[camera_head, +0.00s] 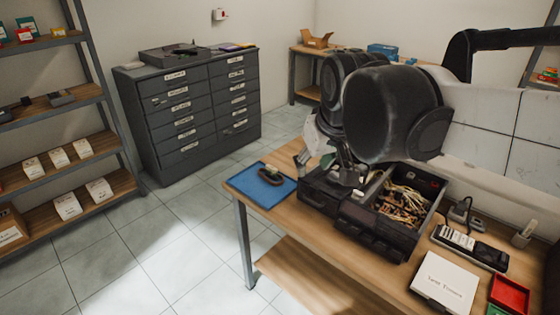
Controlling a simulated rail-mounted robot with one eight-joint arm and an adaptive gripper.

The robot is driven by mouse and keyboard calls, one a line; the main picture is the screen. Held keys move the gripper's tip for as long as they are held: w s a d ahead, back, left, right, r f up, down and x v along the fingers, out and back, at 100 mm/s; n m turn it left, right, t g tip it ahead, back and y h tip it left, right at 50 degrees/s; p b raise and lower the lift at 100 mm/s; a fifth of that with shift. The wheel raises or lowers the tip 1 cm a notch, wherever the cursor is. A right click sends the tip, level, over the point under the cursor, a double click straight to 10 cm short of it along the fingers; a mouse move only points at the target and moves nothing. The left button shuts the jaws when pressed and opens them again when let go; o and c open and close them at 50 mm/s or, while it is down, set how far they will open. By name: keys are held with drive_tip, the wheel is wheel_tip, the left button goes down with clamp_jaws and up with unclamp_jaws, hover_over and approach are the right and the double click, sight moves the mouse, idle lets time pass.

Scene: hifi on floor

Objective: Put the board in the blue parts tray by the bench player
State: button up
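A flat blue tray or mat (243,184) lies at the bench's left end, with a brown, loop-shaped thing (271,176) and a small green bit on it. Beside it on the bench is an opened dark device (375,232), perhaps the bench player, with a tangle of wires and parts (403,202) inside. I cannot make out a board for certain. My gripper (346,178) points down over the left part of the device. Its fingers are small and dark against it, so I cannot tell whether they are open or hold anything. My arm hides what is behind it.
A white labelled box (444,283), a handheld meter (468,247) and a red tray (510,295) crowd the bench's right side. A drawer cabinet (190,108) carries another dark device (175,53). A blue box (383,50) stands on the back bench. The tiled floor at left is clear.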

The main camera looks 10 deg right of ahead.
drive_tip(key=s+f+m+t, duration=0.1)
drive_tip(key=s+f, duration=0.6)
drive_tip(key=s, duration=0.4)
drive_tip(key=shift+s+t, duration=0.15)
drive_tip(key=shift+t, duration=0.15)
drive_tip(key=shift+f, duration=0.15)
drive_tip(key=shift+f+b, duration=0.35)
drive_tip(key=shift+b, duration=0.1)
